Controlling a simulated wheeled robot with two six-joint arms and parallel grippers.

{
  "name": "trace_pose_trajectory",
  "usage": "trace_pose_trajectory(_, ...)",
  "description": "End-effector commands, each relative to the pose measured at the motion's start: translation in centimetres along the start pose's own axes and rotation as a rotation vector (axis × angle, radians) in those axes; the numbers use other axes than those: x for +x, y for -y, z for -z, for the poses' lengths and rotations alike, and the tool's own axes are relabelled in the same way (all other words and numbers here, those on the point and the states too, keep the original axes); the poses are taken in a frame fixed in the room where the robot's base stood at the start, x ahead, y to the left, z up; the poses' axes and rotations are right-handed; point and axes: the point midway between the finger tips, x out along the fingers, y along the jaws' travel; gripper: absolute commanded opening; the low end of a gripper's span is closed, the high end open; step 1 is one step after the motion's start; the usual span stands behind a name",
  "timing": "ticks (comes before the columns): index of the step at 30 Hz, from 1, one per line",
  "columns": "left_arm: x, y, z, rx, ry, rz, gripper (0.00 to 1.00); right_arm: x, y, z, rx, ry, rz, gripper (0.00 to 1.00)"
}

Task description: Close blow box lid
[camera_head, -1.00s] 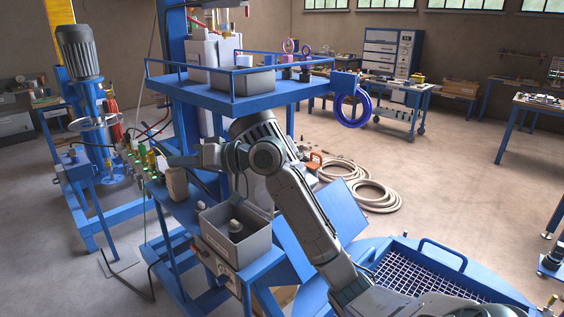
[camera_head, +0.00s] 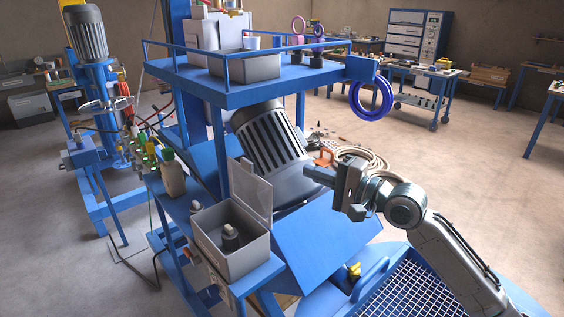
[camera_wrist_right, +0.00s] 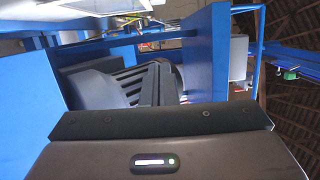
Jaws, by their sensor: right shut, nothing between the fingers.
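The blow box is a grey open-topped box (camera_head: 230,262) on the blue side shelf in the head view. In the right wrist view a dark bar of the gripper (camera_wrist_right: 160,123) crosses the lower part. My left gripper is not in view.
The ribbed grey motor (camera_head: 268,150) and a slanted blue panel (camera_head: 325,235) stand close to my right gripper. A blue upper shelf with rails (camera_head: 250,92) overhangs the motor. Bottles (camera_head: 172,175) stand left of the box. A blue-rimmed grid (camera_head: 415,290) is at lower right.

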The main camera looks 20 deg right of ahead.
Motion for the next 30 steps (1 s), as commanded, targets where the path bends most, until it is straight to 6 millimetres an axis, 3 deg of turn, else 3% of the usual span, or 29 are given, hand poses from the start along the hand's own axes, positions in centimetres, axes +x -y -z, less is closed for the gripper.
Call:
trace_pose_trajectory(11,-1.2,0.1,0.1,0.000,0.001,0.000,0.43,2.9,0.3,0.0,0.006,0.000,0.004,0.00)
trace_pose_trajectory(27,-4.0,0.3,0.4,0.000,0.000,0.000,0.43,9.9,0.4,-0.1,0.004,0.001,0.002,0.00)
trace_pose_trajectory(30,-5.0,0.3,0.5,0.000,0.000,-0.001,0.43,10.3,0.5,-1.4,0.003,0.003,0.001,0.00)
